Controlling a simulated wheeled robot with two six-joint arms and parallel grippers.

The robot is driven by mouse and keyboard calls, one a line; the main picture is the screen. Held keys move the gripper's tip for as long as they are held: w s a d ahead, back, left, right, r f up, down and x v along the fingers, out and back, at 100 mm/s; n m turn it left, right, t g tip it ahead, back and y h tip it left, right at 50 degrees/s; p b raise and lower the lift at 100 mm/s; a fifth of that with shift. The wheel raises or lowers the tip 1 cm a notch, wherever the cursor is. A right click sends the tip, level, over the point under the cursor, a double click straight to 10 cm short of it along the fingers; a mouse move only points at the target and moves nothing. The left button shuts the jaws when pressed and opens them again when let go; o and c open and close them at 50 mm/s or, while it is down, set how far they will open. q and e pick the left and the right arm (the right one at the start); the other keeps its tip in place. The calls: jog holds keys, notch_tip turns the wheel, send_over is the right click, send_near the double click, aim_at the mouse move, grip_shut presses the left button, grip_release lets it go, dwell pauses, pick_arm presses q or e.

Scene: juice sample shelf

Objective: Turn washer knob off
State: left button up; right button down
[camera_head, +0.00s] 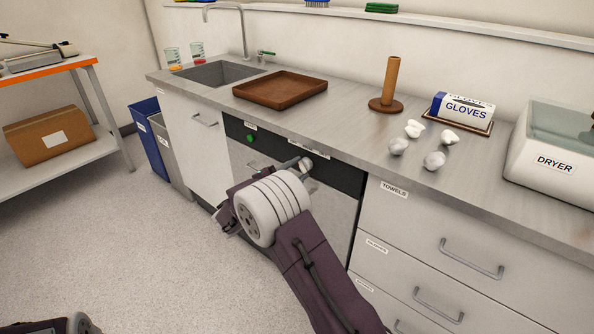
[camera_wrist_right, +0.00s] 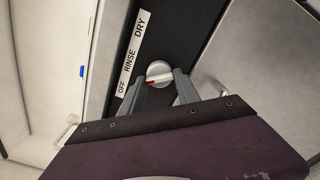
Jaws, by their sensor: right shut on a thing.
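The washer's dark control panel (camera_head: 338,172) runs under the counter edge in the head view. The round grey knob (camera_wrist_right: 158,68) sits on this panel, with a red-tipped pointer aimed left and slightly down, toward the OFF end of the label strip (camera_wrist_right: 131,55). The strip reads OFF, RINSE, DRY. My right gripper (camera_wrist_right: 156,86) is shut on the knob, one finger on each side. In the head view my right wrist hides most of the knob. My left gripper is not in view.
The counter (camera_head: 340,125) above holds a brown tray (camera_head: 277,101), a wooden post (camera_head: 390,82), crumpled white balls (camera_head: 434,160), a gloves box (camera_head: 464,108) and a dryer (camera_head: 547,150). Drawer handles (camera_head: 471,260) stick out at right. The floor at left is clear.

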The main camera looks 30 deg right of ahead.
jog(key=c, duration=0.9)
grip_release()
jog(key=p+v, duration=0.2)
jog(key=v, duration=0.7)
jog(key=shift+s+a, duration=0.1)
